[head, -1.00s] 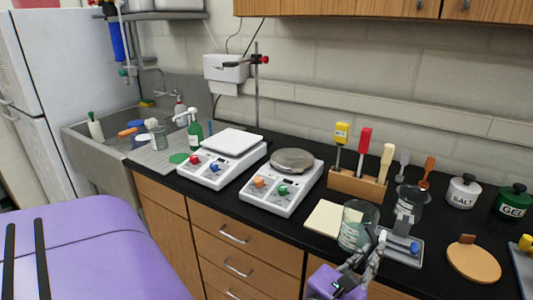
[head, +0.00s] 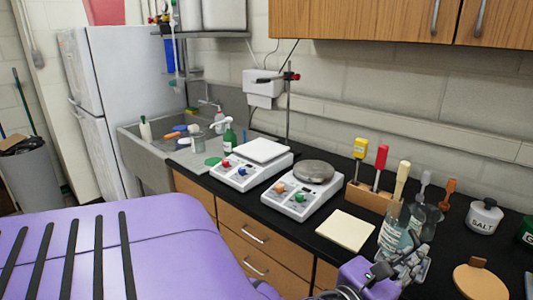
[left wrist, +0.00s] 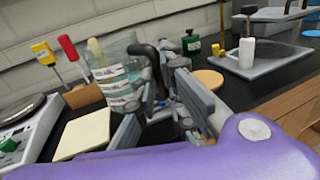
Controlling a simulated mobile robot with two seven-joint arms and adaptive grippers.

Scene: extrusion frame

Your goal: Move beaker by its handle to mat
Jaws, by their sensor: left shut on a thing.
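The clear glass beaker (head: 391,238) with pale markings is at the right of the head view, beside the cream square mat (head: 345,230). My left gripper (head: 408,266) is at the beaker's near right side. In the left wrist view the beaker (left wrist: 114,72) looks tilted, and its dark curved handle (left wrist: 151,60) runs down between the fingers of my left gripper (left wrist: 165,105), shut on it. The mat (left wrist: 84,133) is bare, to the lower left there. I cannot tell whether the beaker's base touches the counter. My right gripper is out of view.
A second glass vessel (head: 426,215) stands behind the beaker. A wooden tool holder (head: 368,196) is at the back, with two balances (head: 298,200) to the left. A round orange board (head: 481,281) and a salt jar (head: 484,217) are to the right.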

